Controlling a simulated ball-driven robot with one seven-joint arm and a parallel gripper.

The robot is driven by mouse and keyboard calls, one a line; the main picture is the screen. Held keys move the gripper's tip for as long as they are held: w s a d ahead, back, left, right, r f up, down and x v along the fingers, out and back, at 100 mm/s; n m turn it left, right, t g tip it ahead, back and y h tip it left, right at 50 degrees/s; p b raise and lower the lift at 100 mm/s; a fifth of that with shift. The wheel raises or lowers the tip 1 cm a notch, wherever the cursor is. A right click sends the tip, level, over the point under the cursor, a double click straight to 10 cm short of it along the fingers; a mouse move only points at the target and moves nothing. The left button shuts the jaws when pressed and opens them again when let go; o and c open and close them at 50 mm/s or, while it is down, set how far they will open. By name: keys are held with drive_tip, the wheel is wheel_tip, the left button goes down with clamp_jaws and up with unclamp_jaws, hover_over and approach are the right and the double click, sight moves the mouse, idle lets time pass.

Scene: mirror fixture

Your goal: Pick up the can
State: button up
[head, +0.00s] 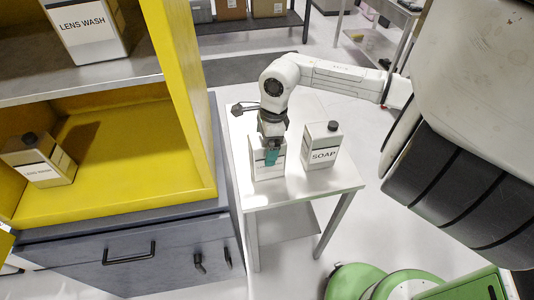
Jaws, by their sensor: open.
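A white, box-shaped can (266,172) stands upright near the left side of a small light table (288,197). Its label is largely hidden by my gripper. My gripper (271,158) points down over this can, with a teal finger in front of its face. The jaws are open; whether they touch the can cannot be told. A second white can marked SOAP (322,146), with a dark cap, stands just to the right on the same table. My white arm reaches in from the right.
A yellow shelf unit (110,150) on a grey drawer cabinet (130,255) stands left, close to the table. It holds a LENS WASH can above (85,28) and a tilted one below (40,160). Boxes (230,9) sit on a rear shelf. The table's front is clear.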

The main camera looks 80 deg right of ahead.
clamp_jaws()
idle(1.0)
